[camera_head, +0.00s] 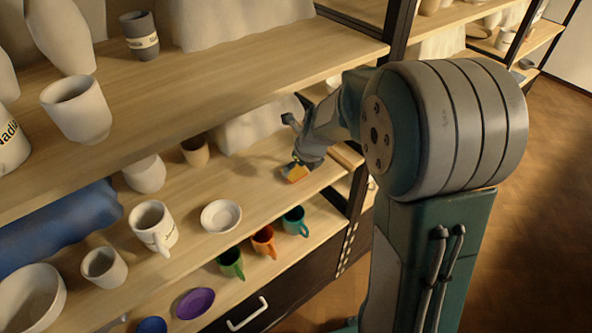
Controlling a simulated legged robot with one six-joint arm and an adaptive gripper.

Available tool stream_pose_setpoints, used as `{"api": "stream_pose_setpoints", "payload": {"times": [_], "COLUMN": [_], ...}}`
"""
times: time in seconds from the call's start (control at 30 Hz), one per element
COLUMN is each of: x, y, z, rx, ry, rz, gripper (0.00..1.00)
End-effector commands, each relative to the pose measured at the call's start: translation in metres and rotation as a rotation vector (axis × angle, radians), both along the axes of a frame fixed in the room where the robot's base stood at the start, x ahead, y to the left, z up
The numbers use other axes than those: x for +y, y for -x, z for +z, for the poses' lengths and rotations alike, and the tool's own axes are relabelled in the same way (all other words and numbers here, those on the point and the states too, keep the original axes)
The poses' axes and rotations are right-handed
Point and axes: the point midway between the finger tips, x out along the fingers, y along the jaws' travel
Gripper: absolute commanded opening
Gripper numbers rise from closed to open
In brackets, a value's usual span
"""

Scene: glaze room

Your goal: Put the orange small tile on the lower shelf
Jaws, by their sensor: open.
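A small orange-yellow tile (297,174) is on the wooden middle shelf (262,180), near its right end and close to the front edge. My gripper (301,160) points down right at the tile; its jaws are open, and the fingertips are small and partly hidden. I cannot tell whether they touch the tile. Below is a lower shelf (210,275) holding a green mug (231,262), an orange mug (264,241), a teal mug (295,221) and a purple dish (195,303).
A white bowl (221,216) and a white mug (154,226) stand left of the tile on the middle shelf. The upper shelf (240,85) overhangs behind. A dark upright post (356,205) is close on the right. A drawer with a white handle (248,314) is below.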

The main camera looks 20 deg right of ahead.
Motion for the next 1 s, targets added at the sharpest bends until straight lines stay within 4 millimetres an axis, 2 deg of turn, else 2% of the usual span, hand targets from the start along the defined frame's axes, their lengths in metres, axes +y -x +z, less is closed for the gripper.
{"api": "stream_pose_setpoints", "payload": {"times": [0.1, 0.3, 0.43, 0.63, 0.77, 1.0], "x": [-0.005, -0.010, -0.013, -0.013, -0.008, 0.001], "y": [0.009, 0.023, 0.030, 0.036, 0.052, 0.098], "z": [0.026, 0.062, 0.078, 0.089, 0.101, 0.128], "rx": [-0.006, -0.004, -0.001, -0.006, -0.043, -0.133], "ry": [0.000, 0.001, 0.000, 0.015, 0.094, 0.331], "rz": [-0.002, -0.001, 0.000, 0.033, 0.212, 0.732], "gripper": [1.00, 1.00, 1.00, 1.00, 1.00, 1.00]}}
